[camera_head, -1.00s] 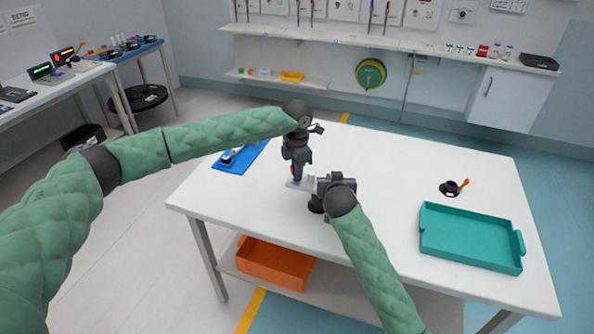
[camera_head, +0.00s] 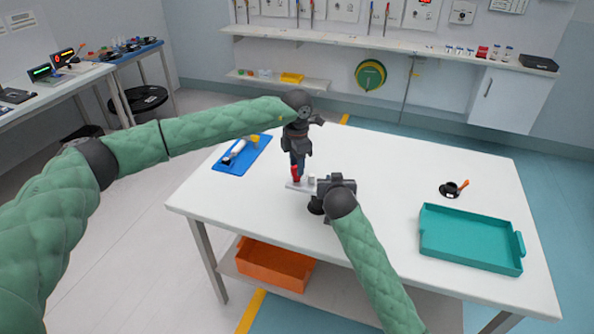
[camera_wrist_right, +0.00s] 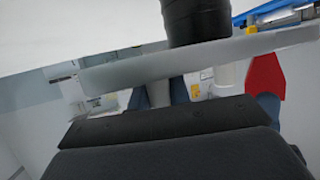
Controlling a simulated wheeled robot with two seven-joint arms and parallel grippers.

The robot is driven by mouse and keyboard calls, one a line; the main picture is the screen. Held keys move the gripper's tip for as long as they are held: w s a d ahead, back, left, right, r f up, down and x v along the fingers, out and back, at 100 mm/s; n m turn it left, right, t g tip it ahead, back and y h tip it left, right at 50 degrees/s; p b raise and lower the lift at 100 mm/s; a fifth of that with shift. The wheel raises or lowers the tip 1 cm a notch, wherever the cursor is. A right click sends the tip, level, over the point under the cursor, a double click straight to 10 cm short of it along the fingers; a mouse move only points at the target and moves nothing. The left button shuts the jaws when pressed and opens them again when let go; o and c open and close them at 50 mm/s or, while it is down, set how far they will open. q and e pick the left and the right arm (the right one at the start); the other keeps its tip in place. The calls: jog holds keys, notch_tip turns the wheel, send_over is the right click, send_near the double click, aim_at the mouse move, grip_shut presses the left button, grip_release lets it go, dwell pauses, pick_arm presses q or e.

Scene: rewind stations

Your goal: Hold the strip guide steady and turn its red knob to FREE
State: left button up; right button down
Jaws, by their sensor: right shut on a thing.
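The strip guide (camera_head: 298,185) is a pale grey bar with a short white post, low over the middle of the white table. Its red knob (camera_head: 296,174) stands upright near the left end; a red part also shows at the right in the right wrist view (camera_wrist_right: 265,75). My right gripper (camera_head: 320,187) is shut on the guide from the right. The guide's pale bar crosses the right wrist view (camera_wrist_right: 170,68) in front of the gripper. My left gripper (camera_head: 298,164) points down just above the red knob. Its fingertip gap is too small to make out. Any FREE marking is unreadable.
A blue mat (camera_head: 232,168) with a white and yellow item lies left of the guide. The table between is clear. An orange bin (camera_head: 272,270) sits below.

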pick_arm(q)
notch_tip(320, 180, up, 9)
jog(key=shift+f, duration=0.15)
dwell(0.4)
pick_arm(e)
jog(key=c, duration=1.2)
grip_release()
jog(key=shift+c, duration=0.2)
